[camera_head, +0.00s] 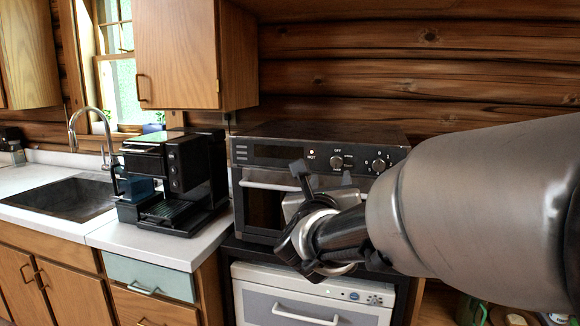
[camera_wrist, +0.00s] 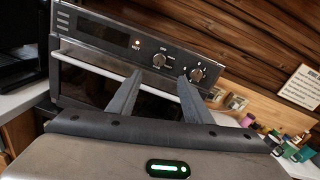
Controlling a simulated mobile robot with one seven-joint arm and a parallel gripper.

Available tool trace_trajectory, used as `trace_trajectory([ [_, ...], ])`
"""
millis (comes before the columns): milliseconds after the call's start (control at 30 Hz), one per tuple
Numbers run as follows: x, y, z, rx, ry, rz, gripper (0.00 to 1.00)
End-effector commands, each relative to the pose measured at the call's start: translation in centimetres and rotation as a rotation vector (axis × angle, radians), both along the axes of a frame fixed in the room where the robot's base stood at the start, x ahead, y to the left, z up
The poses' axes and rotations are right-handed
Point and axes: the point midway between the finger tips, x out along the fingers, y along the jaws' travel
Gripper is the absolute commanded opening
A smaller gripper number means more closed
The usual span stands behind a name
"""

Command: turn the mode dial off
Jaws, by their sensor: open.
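A dark toaster oven (camera_head: 300,140) stands against the log wall; it also shows in the wrist view (camera_wrist: 95,85). Its top front panel has two round dials. The left dial (camera_head: 337,162), with OFF printed above it, also shows in the wrist view (camera_wrist: 159,61). The right dial (camera_head: 379,165) also shows in the wrist view (camera_wrist: 197,75). Which one is the mode dial is not clear from the lettering. My gripper (camera_head: 323,175) is open and empty in front of the oven. In the wrist view its fingertips (camera_wrist: 160,76) lie just below the left dial, apart from it.
A small light marked HOT (camera_head: 311,153) shows left of the dials. The oven's bar handle (camera_head: 268,186) runs below the panel. A black coffee machine (camera_head: 175,180) stands close on the left, beside the sink (camera_head: 60,198). A drawer-type appliance (camera_head: 310,298) sits below the oven.

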Motion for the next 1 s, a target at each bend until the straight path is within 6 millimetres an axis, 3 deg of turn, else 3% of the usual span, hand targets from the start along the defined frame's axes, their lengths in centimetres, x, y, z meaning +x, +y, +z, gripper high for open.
trace_trajectory([
  [600,12.5,-3.3,0.0,-0.004,0.002,0.001,0.46],
  [800,14.5,-3.8,0.0,-0.004,0.002,0.002,0.46],
  [1000,14.9,-4.0,0.0,-0.004,0.001,0.002,0.46],
])
